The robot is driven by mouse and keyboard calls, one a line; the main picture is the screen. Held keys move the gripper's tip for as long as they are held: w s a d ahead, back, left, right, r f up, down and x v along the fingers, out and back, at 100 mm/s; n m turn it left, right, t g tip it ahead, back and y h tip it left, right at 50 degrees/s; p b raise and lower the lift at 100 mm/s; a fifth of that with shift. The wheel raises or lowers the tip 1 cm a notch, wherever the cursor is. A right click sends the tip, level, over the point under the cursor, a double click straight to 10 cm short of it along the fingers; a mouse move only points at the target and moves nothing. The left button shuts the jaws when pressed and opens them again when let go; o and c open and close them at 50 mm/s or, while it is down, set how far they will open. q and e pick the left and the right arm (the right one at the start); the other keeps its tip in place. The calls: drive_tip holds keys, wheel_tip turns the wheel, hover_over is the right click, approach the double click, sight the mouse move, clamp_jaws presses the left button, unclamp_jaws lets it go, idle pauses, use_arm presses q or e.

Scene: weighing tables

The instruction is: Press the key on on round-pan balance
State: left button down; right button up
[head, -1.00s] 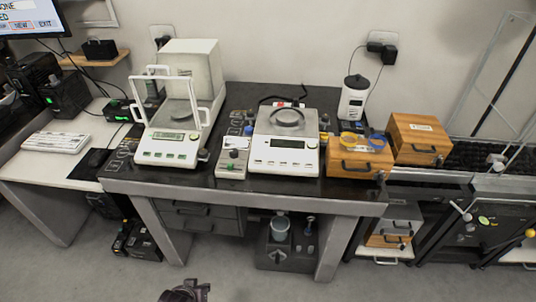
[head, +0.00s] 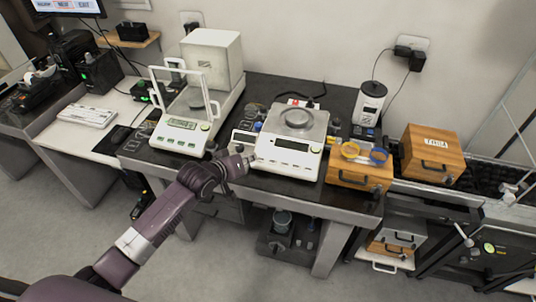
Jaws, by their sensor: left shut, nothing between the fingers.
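The round-pan balance (head: 286,165) is a white unit with a round metal pan (head: 296,118) on top and a dark display (head: 291,145) at its front. It stands on the dark-topped weighing table (head: 262,190). Its keys lie along the front panel below the display and are too small to read. My left gripper (head: 248,162) is shut and empty, at the front left corner of this balance. I cannot tell whether it touches the balance. The gripper covers part of the small control box (head: 243,139) beside it. My right gripper is not in view.
A second balance with a glass-framed draft shield (head: 185,132) stands to the left. Wooden boxes (head: 360,178) (head: 430,155) stand to the right, the nearer one carrying yellow and blue rings. A white bottle-like device (head: 369,105) stands behind. Open floor lies in front.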

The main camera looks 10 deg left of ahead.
use_arm(q)
drive_tip(key=shift+t, duration=0.3)
drive_tip(key=r, duration=0.1)
drive_tip(key=w+r, duration=0.1)
drive_tip(key=r, duration=0.1)
drive_tip(key=w+d+r, duration=0.1)
drive_tip(key=r, duration=0.1)
drive_tip(key=shift+w, duration=0.15)
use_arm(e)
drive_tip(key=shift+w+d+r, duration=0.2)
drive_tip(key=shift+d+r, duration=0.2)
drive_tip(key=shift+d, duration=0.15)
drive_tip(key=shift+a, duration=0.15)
use_arm(q)
drive_tip(key=b, duration=0.7)
hover_over(261, 159)
drive_tip(key=s, duration=0.3)
wheel_tip(261, 159, down, 6)
drive_tip(key=shift+w+a+f+b, duration=0.15)
drive_tip(key=shift+w+f+b, duration=0.2)
drive_tip(key=shift+f, duration=0.25)
drive_tip(key=shift+w+a+f+b, duration=0.1)
drive_tip(key=shift+w+f+b, duration=0.25)
drive_tip(key=shift+f, duration=0.25)
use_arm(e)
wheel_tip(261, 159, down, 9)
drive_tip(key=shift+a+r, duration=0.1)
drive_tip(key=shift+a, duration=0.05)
